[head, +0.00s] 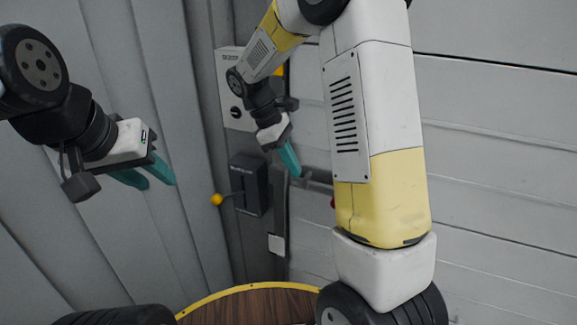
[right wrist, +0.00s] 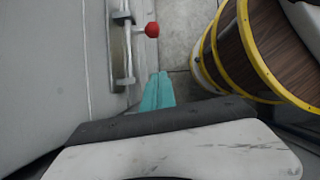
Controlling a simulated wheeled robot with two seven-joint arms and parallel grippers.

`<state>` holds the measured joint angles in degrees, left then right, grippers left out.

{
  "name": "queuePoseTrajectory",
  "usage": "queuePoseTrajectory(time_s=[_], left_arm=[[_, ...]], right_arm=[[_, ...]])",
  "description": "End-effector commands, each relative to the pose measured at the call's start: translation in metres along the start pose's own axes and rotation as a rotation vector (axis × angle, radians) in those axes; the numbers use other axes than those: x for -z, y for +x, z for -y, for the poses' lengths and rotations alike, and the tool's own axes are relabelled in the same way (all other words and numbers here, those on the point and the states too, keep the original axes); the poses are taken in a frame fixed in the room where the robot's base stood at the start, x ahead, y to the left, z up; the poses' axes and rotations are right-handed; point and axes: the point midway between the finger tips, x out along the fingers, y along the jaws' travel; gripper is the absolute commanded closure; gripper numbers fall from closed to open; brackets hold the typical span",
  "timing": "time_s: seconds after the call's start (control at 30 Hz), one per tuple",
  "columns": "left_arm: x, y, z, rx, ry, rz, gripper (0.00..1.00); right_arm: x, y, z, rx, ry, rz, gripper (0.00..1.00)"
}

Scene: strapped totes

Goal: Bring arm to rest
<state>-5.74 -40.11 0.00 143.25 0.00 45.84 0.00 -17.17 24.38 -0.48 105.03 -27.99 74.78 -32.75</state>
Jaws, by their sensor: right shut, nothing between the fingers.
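My left gripper (head: 147,173) is at the left of the head view, in front of the grey ribbed wall. Its two teal fingers are apart, with nothing seen between them. My right gripper (head: 291,160) is near the middle of the head view, raised in front of the back wall and pointing down. Its teal fingers are together and empty. They also show pressed together in the right wrist view (right wrist: 157,92). My right arm's large white and yellow link hides part of the wall behind it.
A dark box (head: 250,185) with a yellow ball lever (head: 216,199) is on the wall below my right gripper. A pale box (head: 236,90) sits higher. A red knob (right wrist: 152,30) sticks out from a metal bar (right wrist: 122,50), close to the right fingers in the wrist view.

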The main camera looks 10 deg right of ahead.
Motion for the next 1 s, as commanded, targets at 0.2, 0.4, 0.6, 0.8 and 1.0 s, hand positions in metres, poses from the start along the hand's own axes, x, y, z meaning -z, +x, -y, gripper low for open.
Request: queuePoseTrajectory(time_s=[0.2, 0.4, 0.6, 0.8, 1.0], left_arm=[[0.000, 0.000, 0.000, 0.000, 0.000, 0.000, 0.64], [0.000, 0.000, 0.000, 0.000, 0.000, 0.000, 0.64], [0.000, 0.000, 0.000, 0.000, 0.000, 0.000, 0.64], [0.000, 0.000, 0.000, 0.000, 0.000, 0.000, 0.64], [0.000, 0.000, 0.000, 0.000, 0.000, 0.000, 0.64]], right_arm=[[0.000, -0.001, 0.000, 0.000, 0.000, 0.000, 1.00], [-0.005, -0.004, 0.003, -0.002, 0.025, -0.022, 1.00], [-0.039, -0.029, 0.026, -0.006, 0.209, -0.194, 1.00], [-0.078, -0.053, 0.065, 0.006, 0.478, -0.438, 1.00], [-0.107, -0.068, 0.106, 0.035, 0.741, -0.682, 1.00]])
